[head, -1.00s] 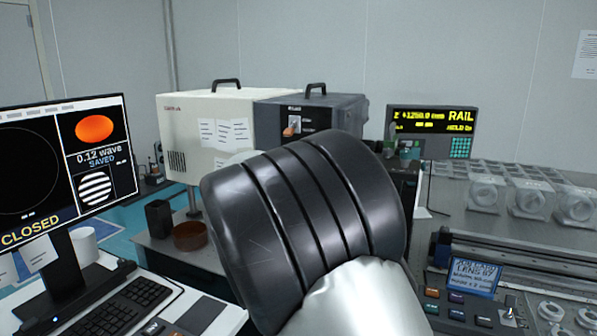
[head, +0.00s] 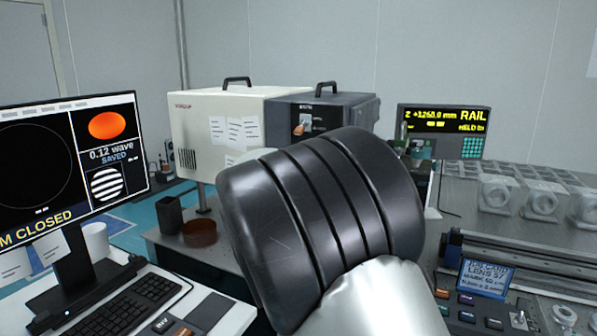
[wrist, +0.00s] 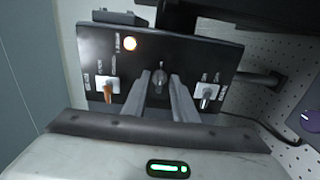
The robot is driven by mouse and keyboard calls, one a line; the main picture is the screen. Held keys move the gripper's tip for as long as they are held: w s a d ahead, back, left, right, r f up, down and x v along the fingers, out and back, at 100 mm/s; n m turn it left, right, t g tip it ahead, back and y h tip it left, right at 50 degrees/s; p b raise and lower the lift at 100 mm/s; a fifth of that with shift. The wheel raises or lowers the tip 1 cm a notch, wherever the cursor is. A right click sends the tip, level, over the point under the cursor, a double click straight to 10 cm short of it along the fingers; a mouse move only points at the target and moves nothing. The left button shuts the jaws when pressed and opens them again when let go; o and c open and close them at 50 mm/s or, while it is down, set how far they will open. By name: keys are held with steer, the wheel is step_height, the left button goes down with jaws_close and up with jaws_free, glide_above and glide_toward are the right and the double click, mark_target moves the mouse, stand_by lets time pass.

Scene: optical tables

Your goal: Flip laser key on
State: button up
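In the wrist view a dark control panel (wrist: 110,62) faces my gripper. A dark key-like knob (wrist: 159,77) is at its middle, below a black round part. My gripper (wrist: 157,82) is open, with one finger on each side of the knob. I cannot tell whether the fingers touch it. An orange-tipped toggle (wrist: 108,92) is to the left and a silver toggle (wrist: 206,97) to the right. In the head view my arm hides the gripper and the knob.
In the head view a cream box (head: 210,115) and a dark grey box (head: 345,112) stand behind my arm. A monitor (head: 60,170) is at the left and a yellow-lettered rail display (head: 445,121) at the right. A keyboard (head: 130,305) and optical mounts (head: 543,203) flank my arm.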

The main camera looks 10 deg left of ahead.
steer(key=p+v, duration=0.1)
steer(key=v, duration=1.6)
steer(key=shift+p, duration=0.35)
steer(key=s+d+f+m+g+h, duration=0.1)
steer(key=s+d+f+m+g, duration=0.15)
steer(key=d, duration=0.55)
steer(key=s+d+f+m+g, duration=0.1)
steer(key=s+d+m+g, duration=0.2)
steer(key=d, duration=0.5)
steer(key=s+d+f+m+g+h, duration=0.15)
steer(key=d+g, duration=0.25)
steer(key=d, duration=0.4)
steer(key=s+d+f+m+g+y, duration=0.1)
steer(key=s+f+m+y, duration=0.2)
steer(key=s, duration=0.7)
steer(key=s+d+f+m+g+y, duration=0.1)
steer(key=s+f+m+y, duration=0.1)
steer(key=s+m+y, duration=0.5)
step_height(320, 180, up, 26)
steer(key=s+n+h+p, duration=0.1)
steer(key=s+n+p, duration=0.1)
steer(key=p, duration=2.4)
steer(key=shift+a+r+n, duration=0.2)
steer(key=shift+a+n, duration=0.1)
steer(key=shift+n, duration=0.3)
